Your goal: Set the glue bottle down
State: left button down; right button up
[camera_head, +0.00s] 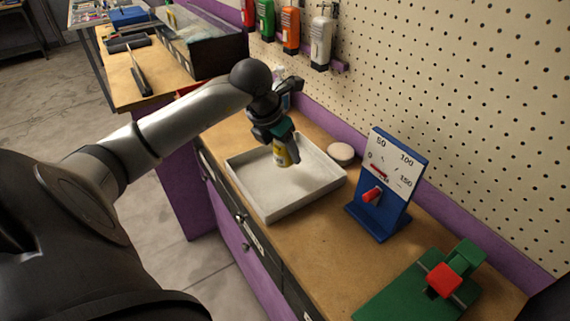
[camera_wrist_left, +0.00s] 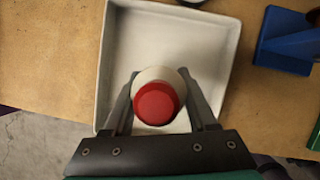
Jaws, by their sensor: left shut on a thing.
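The glue bottle (camera_head: 281,154) has a yellow body in the head view, at the far part of a white tray (camera_head: 268,211). In the left wrist view I look down on its red cap (camera_wrist_left: 156,103) and pale shoulder. My left gripper (camera_head: 279,140) is shut on the bottle from above, one finger on each side. The bottle looks upright and is over the tray floor; I cannot tell whether its base touches. The tray also shows in the left wrist view (camera_wrist_left: 229,50). My right gripper is not in view.
A round pale object (camera_head: 341,153) sits beside the tray. A blue gauge stand (camera_head: 380,212) and a green device with a red block (camera_head: 443,281) stand to the right on the wooden bench (camera_head: 308,254). A pegboard wall (camera_head: 437,82) with hanging bottles rises behind.

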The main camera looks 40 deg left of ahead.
aim_at(285, 175)
pick_arm(q)
jog(key=shift+f, duration=2.15)
jog(key=shift+f+b, duration=0.1)
jog(key=shift+b, duration=0.2)
jog(key=shift+c, duration=1)
grip_release()
jog(key=p+v, duration=0.1)
jog(key=v, duration=1.1)
